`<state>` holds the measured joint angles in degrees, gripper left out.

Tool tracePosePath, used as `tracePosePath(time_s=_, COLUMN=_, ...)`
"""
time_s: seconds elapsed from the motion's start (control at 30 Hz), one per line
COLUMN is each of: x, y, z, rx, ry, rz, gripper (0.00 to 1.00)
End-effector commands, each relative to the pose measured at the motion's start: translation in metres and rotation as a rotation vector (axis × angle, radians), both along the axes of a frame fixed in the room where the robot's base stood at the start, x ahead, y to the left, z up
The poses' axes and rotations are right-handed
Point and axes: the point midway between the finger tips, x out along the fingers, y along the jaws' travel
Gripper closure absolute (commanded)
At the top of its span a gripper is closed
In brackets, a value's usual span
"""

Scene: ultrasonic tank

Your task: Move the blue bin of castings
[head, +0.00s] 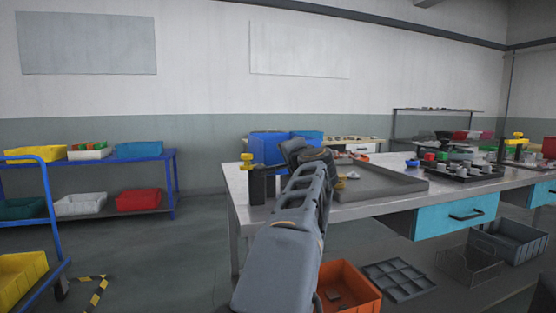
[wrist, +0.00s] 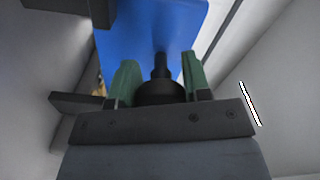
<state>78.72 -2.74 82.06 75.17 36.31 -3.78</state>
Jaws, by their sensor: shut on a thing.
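A blue bin (head: 268,148) shows in the head view at the left end of the metal workbench, just behind my gripper. Its blue face (wrist: 150,25) fills the upper middle of the wrist view, beyond the green finger pads. My gripper (wrist: 157,75) is shut on the bin, though the exact contact is hard to see. A black stem on a round base stands between the pads. In the head view my arm reaches up from the bottom centre and hides part of the bin. No castings are visible inside it.
The workbench (head: 380,205) carries a grey tray (head: 375,182) and a dark rack of parts (head: 465,170). A black fixture with a yellow knob (head: 246,157) stands close to the blue bin. An orange bin (head: 350,285) is on the floor.

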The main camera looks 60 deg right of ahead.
Motion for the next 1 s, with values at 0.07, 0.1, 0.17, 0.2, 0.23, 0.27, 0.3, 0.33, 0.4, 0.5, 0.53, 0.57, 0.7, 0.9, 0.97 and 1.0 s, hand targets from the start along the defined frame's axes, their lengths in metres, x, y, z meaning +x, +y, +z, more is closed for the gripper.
tracePosePath(time_s=0.07, x=-0.0032, y=-0.0015, z=-0.0013, rx=-0.010, ry=0.007, rz=-0.009, gripper=0.98)
tracePosePath(time_s=0.1, x=-0.0038, y=-0.0018, z=-0.0013, rx=-0.011, ry=0.010, rz=-0.010, gripper=0.98)
tracePosePath(time_s=0.17, x=-0.0043, y=-0.0020, z=-0.0013, rx=-0.013, ry=0.012, rz=-0.012, gripper=0.98)
tracePosePath(time_s=0.2, x=-0.0043, y=-0.0021, z=-0.0015, rx=-0.013, ry=0.014, rz=-0.012, gripper=0.99)
tracePosePath(time_s=0.23, x=-0.0042, y=-0.0021, z=-0.0016, rx=-0.013, ry=0.014, rz=-0.012, gripper=0.99)
tracePosePath(time_s=0.27, x=-0.0041, y=-0.0020, z=-0.0016, rx=-0.013, ry=0.014, rz=-0.011, gripper=0.99)
tracePosePath(time_s=0.3, x=-0.0039, y=-0.0020, z=-0.0018, rx=-0.013, ry=0.014, rz=-0.011, gripper=0.99)
tracePosePath(time_s=0.33, x=-0.0037, y=-0.0020, z=-0.0018, rx=-0.013, ry=0.014, rz=-0.010, gripper=0.99)
tracePosePath(time_s=0.4, x=-0.0031, y=-0.0013, z=-0.0022, rx=-0.013, ry=0.014, rz=-0.009, gripper=0.99)
tracePosePath(time_s=0.5, x=-0.0027, y=-0.0011, z=-0.0028, rx=-0.011, ry=0.015, rz=-0.008, gripper=0.99)
tracePosePath(time_s=0.53, x=-0.0026, y=-0.0011, z=-0.0029, rx=-0.011, ry=0.015, rz=-0.008, gripper=0.53)
tracePosePath(time_s=0.57, x=-0.0025, y=-0.0011, z=-0.0031, rx=-0.010, ry=0.015, rz=-0.007, gripper=0.50)
tracePosePath(time_s=0.7, x=-0.0025, y=-0.0010, z=-0.0027, rx=-0.011, ry=0.013, rz=-0.007, gripper=0.37)
tracePosePath(time_s=0.9, x=-0.0024, y=-0.0009, z=-0.0020, rx=-0.011, ry=0.012, rz=-0.007, gripper=0.32)
tracePosePath(time_s=0.97, x=-0.0026, y=-0.0008, z=-0.0018, rx=-0.011, ry=0.012, rz=-0.007, gripper=0.32)
tracePosePath(time_s=1.0, x=-0.0033, y=-0.0002, z=-0.0017, rx=-0.011, ry=0.011, rz=-0.008, gripper=0.32)
